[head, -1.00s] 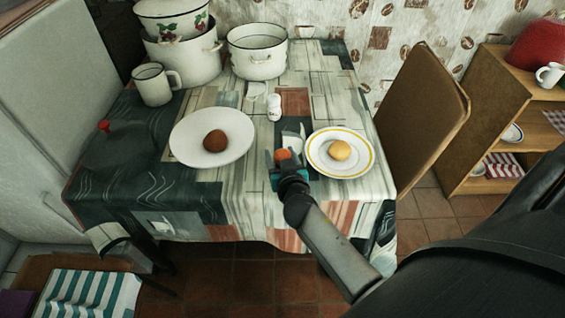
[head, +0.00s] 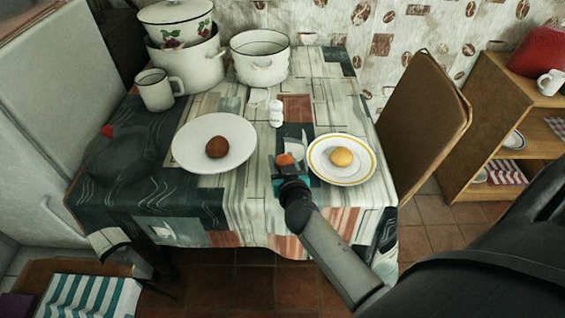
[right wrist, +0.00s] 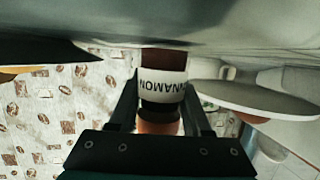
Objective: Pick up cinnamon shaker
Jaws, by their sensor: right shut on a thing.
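The cinnamon shaker, with an orange cap (head: 285,159), is near the front of the table, between the two plates. In the right wrist view the shaker (right wrist: 163,86) shows upside down, with a white label lettered in black, a dark brown body and an orange cap. My right gripper (head: 290,175) is shut on it, with one finger on each side, also in the right wrist view (right wrist: 160,108). I cannot tell whether the shaker's base touches the tablecloth. My left gripper is not in view.
A white plate with a brown ball (head: 217,147) lies left, a yellow-rimmed plate (head: 342,178) close right. A white shaker (head: 275,112) stands behind. Enamel pots (head: 260,68) and a mug (head: 154,90) stand at the back. A chair (head: 424,120) is at the right.

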